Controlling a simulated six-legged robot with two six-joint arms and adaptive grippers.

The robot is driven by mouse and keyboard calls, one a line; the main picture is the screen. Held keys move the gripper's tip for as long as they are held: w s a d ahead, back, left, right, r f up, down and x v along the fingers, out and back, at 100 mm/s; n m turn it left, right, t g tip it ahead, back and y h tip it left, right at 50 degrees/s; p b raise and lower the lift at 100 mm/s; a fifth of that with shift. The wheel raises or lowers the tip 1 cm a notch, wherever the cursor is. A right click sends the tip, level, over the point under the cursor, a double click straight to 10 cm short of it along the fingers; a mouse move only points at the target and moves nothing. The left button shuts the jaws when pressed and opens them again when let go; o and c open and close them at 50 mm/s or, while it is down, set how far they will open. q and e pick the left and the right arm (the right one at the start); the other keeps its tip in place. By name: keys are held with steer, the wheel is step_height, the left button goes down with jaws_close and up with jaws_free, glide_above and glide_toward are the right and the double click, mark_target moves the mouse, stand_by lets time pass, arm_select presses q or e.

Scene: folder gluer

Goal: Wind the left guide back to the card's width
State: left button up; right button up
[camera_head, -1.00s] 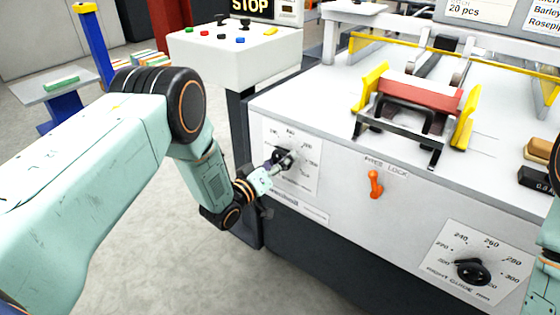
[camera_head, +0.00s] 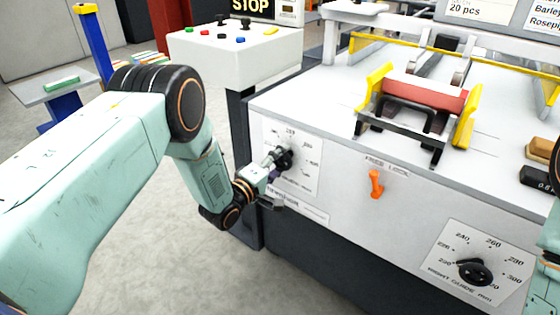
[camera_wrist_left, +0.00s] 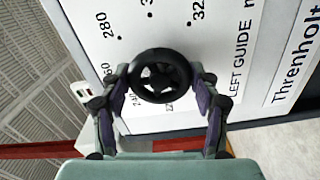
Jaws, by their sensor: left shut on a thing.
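The black left guide handwheel (camera_head: 284,158) is on the machine's front panel, on a white dial plate. In the left wrist view the handwheel (camera_wrist_left: 160,75) sits between the fingers of my left gripper (camera_wrist_left: 160,72), which is shut on its rim. In the head view my left gripper (camera_head: 275,165) reaches it from the left. The yellow left guide (camera_head: 374,86) stands on the machine top, at the left end of the red piece (camera_head: 425,93). The yellow right guide (camera_head: 467,118) is at the other end. My right gripper is out of view.
An orange lock lever (camera_head: 376,184) hangs right of the left dial. The right guide handwheel (camera_head: 474,272) is lower right. A white control box (camera_head: 236,58) with buttons stands behind my left arm.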

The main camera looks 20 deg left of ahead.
arm_select(q)
steer(key=shift+n, duration=0.4)
steer(key=o, duration=1.2)
steer(key=shift+c, duration=0.2)
steer(key=v, duration=1.2)
steer(key=shift+r, duration=0.1)
